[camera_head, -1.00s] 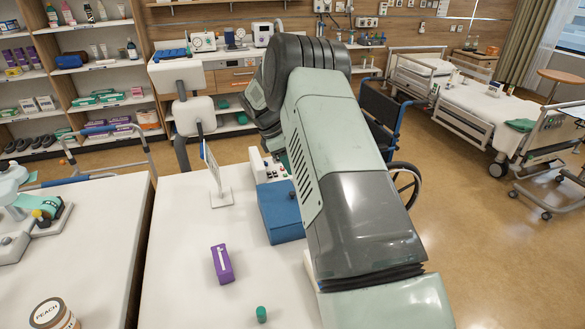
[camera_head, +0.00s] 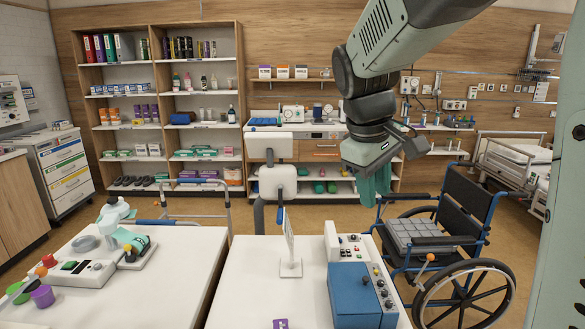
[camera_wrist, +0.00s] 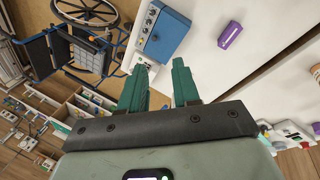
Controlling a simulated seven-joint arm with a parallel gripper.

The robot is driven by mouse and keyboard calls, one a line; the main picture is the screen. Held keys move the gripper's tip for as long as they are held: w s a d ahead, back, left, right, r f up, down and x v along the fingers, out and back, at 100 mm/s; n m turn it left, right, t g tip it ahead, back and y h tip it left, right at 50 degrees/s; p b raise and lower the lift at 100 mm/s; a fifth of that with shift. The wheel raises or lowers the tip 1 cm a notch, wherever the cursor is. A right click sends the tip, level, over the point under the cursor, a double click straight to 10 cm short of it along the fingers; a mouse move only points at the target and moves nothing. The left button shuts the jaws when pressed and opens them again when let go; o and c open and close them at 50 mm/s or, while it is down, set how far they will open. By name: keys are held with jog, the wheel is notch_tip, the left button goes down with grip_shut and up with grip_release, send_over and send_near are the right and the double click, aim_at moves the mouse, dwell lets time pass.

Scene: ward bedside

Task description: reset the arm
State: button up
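My gripper (camera_head: 376,190) hangs in the upper right of the head view, fingers pointing down, behind and above the blue box on the white table. In the wrist view its two green fingers (camera_wrist: 160,88) stand apart with nothing between them, so it is open and empty. My arm comes in from the top right of the head view and bends at the elbow above the gripper.
The white table (camera_head: 250,285) bears a blue box (camera_head: 355,298), a control panel (camera_head: 346,247), an upright white stand (camera_head: 290,250) and a purple box (camera_head: 280,323). A wheelchair (camera_head: 440,245) stands to the right. Shelves (camera_head: 160,110) line the back wall. A second table (camera_head: 70,300) is at left.

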jog(key=s+a+m+t+y, duration=0.2)
jog(key=s+m, duration=0.5)
jog(key=s, duration=1.5)
jog(key=shift+a+r+t, duration=0.2)
jog(key=shift+a+t, duration=0.4)
jog(key=shift+a, duration=0.1)
